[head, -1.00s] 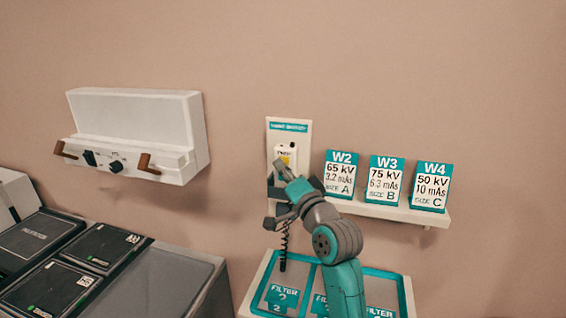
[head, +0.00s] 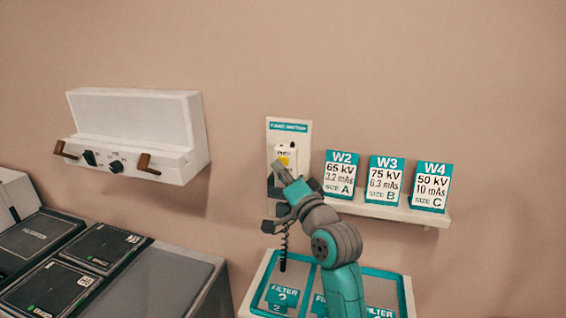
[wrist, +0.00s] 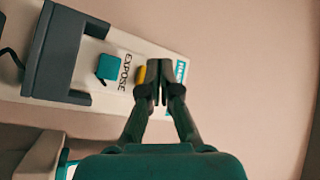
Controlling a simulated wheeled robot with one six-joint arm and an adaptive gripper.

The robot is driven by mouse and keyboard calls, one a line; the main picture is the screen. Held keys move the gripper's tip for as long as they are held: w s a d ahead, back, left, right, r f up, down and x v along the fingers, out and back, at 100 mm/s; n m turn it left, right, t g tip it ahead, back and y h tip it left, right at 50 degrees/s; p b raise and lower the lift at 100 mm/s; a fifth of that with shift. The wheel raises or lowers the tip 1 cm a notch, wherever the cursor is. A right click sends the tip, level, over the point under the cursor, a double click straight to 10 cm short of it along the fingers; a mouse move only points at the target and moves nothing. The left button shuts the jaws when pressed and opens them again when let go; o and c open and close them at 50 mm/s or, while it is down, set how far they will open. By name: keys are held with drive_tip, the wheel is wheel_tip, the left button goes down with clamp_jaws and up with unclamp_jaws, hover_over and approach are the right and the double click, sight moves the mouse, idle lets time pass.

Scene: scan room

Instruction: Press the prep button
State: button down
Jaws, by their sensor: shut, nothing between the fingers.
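A white hand switch panel (head: 304,131) with a teal title strip hangs on the wall. On its white switch box (head: 287,147) is a yellow button (head: 284,160), with a small blurred label above it. The yellow button also shows in the wrist view (wrist: 141,75), partly hidden by my fingertips. A teal button (wrist: 109,66) sits beside the word EXPOSE. My gripper (head: 277,166) is shut and empty, its tips at the lower part of the switch box. In the wrist view my gripper (wrist: 158,72) overlaps the yellow button's edge; I cannot tell whether they touch.
A shelf (head: 390,210) to the right holds cards W2 (head: 340,175), W3 (head: 385,181) and W4 (head: 431,187). A filter tray (head: 256,284) lies below my arm. A white wall unit (head: 135,120) with brown handles is at left. A coiled cord (head: 284,240) hangs below the panel.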

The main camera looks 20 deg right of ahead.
drive_tip(key=shift+s+a, duration=0.15)
drive_tip(key=shift+s, duration=0.05)
drive_tip(key=shift+s+a, duration=0.7)
drive_tip(key=shift+s, duration=0.3)
drive_tip(key=shift+s+a, duration=0.7)
drive_tip(key=shift+s, duration=0.3)
drive_tip(key=s+f+n+g+h, duration=0.1)
drive_tip(key=s+f+n, duration=0.1)
drive_tip(key=s+f, duration=1.05)
drive_tip(key=s+f+n+g+h, duration=0.1)
drive_tip(key=s+f+n+g, duration=0.1)
drive_tip(key=s+f, duration=1.1)
drive_tip(key=s+f+n+g, duration=0.1)
drive_tip(key=s+f+n, duration=0.2)
drive_tip(key=s, duration=1)
drive_tip(key=s+f+n+g, duration=0.1)
drive_tip(key=s+f+n, duration=0.2)
drive_tip(key=s, duration=1)
drive_tip(key=shift+d+g+h, duration=0.3)
drive_tip(key=shift+d+h, duration=0.1)
